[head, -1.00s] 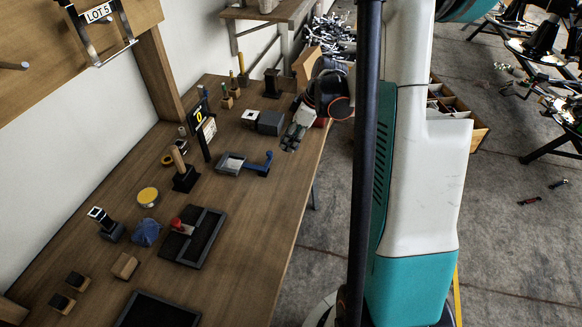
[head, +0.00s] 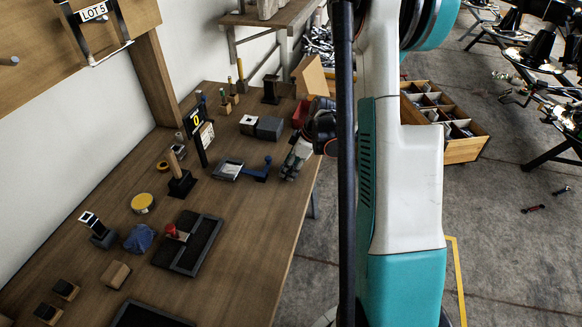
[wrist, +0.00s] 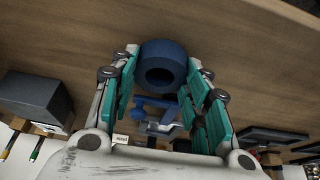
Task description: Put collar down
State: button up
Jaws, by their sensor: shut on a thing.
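In the wrist view, a dark blue collar (wrist: 165,52), a thick ring with a round hole, sits between the two teal-padded fingers of my gripper (wrist: 161,72). The fingers are shut on its sides and its hole faces the camera. In the head view, my gripper (head: 291,164) is over the bench's right edge, just right of a blue-handled tool (head: 258,172) at a small grey tray (head: 229,167). The collar cannot be made out in the head view. How far it is from the bench top is unclear.
The wooden bench (head: 235,240) is bare at its front right. A dark grey block (head: 270,128) and a red thing (head: 301,114) stand behind my gripper. A black stand with a yellow marker (head: 199,135) rises to the left. A dark tray (head: 188,243) lies nearer.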

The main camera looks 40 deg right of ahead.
jog(key=shift+f, duration=0.2)
jog(key=o, duration=1.1)
jog(key=shift+r, duration=0.1)
jog(key=shift+c, duration=0.2)
jog(key=shift+r, duration=0.15)
jog(key=p+v, duration=0.4)
jog(key=v, duration=0.8)
jog(key=shift+w, duration=0.1)
